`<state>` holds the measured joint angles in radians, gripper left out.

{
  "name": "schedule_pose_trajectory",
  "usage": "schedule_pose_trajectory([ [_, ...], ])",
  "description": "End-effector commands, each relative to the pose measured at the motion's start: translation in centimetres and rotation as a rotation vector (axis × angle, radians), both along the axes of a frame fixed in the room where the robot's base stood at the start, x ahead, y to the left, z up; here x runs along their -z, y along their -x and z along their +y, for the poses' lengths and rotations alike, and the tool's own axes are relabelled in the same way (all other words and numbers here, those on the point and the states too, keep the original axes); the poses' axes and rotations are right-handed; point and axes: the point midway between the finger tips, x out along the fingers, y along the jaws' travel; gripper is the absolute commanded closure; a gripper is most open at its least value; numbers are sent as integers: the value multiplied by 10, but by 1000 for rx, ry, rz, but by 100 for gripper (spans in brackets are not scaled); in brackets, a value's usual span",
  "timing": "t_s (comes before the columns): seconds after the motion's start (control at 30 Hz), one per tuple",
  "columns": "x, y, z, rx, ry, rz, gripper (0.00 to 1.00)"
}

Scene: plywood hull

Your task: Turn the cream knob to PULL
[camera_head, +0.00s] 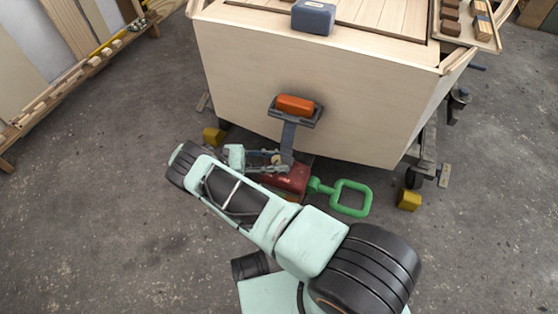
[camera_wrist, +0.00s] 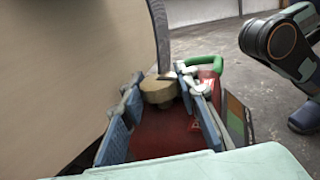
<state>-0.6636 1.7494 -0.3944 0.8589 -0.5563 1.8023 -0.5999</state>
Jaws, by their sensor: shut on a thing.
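The cream knob (camera_wrist: 157,89) sits above a red housing (camera_wrist: 160,135) in the wrist view, between the fingertips of my gripper (camera_wrist: 163,82). My gripper is shut on the knob, with one finger on each side. In the head view my gripper (camera_head: 277,160) reaches from the left over the red housing (camera_head: 292,179), and the knob is a small tan patch (camera_head: 275,159) between the fingers. I cannot read any PULL mark or the knob's pointing direction.
A grey post (camera_head: 288,136) with a tray holding an orange block (camera_head: 295,104) rises by the housing. A green loop handle (camera_head: 352,198) sticks out to its right. The plywood hull (camera_head: 300,75) stands close behind. Yellow blocks (camera_head: 409,200) lie on the floor. Open floor is at left.

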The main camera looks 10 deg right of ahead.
Motion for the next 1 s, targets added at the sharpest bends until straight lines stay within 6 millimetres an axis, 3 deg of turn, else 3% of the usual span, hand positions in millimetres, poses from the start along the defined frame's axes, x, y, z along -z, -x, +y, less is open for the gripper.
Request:
schedule_pose_trajectory([
  [0.5,1,0,1,152,-2,-1,96],
  [1.0,1,1,1,175,-2,0,96],
])
